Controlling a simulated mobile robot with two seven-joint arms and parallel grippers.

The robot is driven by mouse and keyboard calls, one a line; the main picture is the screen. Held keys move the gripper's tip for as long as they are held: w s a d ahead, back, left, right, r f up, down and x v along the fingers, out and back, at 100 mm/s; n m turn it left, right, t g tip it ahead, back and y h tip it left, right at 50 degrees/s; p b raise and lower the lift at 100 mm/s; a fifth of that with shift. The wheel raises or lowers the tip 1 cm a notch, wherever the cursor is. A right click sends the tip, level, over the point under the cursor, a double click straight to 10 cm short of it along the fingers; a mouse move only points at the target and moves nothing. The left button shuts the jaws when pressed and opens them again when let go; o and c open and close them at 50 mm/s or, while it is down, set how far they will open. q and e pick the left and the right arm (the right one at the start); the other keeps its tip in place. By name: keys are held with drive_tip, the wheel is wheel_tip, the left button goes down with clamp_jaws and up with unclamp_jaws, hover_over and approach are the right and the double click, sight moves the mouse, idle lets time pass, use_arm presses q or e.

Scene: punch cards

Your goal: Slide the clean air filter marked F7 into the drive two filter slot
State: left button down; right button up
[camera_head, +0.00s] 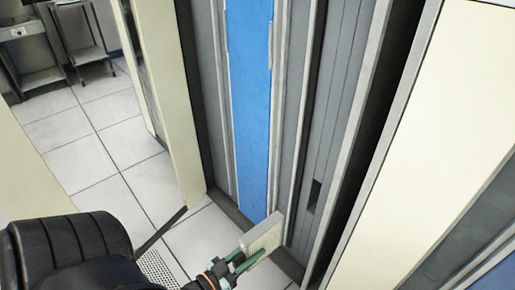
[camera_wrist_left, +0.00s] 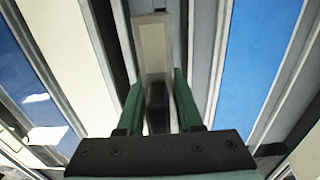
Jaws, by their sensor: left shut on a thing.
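My left gripper (camera_head: 244,259) comes in low in the head view, with green fingers shut on a pale, flat, box-shaped air filter (camera_head: 263,235). My right gripper is not in view.
A tall cabinet with a blue panel (camera_head: 248,95) and grey frames stands in front. A cream panel (camera_head: 440,130) rises on the right. Open tiled floor (camera_head: 100,120) lies to the left, with a metal cart (camera_head: 38,75) at the back.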

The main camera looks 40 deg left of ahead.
use_arm(q)
drive_tip(key=shift+a+f, duration=0.2)
drive_tip(key=shift+f, duration=0.15)
drive_tip(key=shift+w, duration=0.45)
drive_tip(key=w+d+b, duration=0.1)
drive_tip(key=w+b, duration=0.4)
drive_tip(key=w, duration=0.8)
drive_tip(key=shift+w, duration=0.4)
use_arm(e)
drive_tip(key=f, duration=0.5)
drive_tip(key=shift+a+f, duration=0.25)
use_arm(q)
drive_tip(key=shift+d+r, duration=0.1)
drive_tip(key=shift+p, duration=0.3)
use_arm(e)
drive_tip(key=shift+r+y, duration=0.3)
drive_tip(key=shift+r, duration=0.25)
